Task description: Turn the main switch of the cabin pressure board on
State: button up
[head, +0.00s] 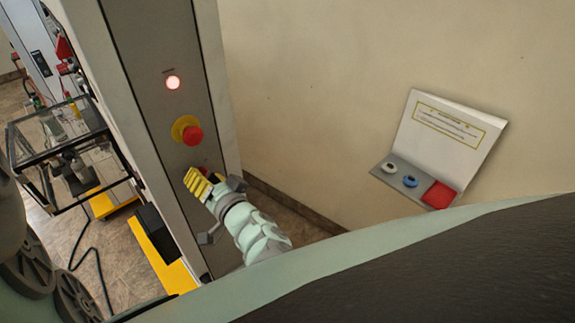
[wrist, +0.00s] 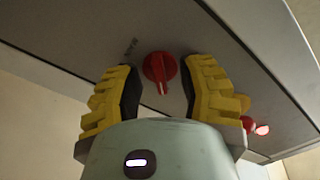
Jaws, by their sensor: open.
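The main switch is a red rotary knob (wrist: 160,67) on the grey panel (head: 158,60). In the wrist view its raised grip points down toward my gripper, and a small dark label sits to its left. My gripper (wrist: 162,80) is open, with its yellow fingers on either side of the knob and nothing held. A narrow gap shows on each side of the knob. In the head view my gripper (head: 196,180) is at the panel below the emergency stop, and it hides most of the knob.
A red emergency stop on a yellow base (head: 190,133) sits just above my gripper. A lit red lamp (head: 173,82) is higher on the panel. A white sign with a grey shelf (head: 445,140) is on the right wall. A black-framed stand (head: 70,135) is at left.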

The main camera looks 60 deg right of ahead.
jog(key=v, duration=0.7)
jog(key=shift+s, duration=0.3)
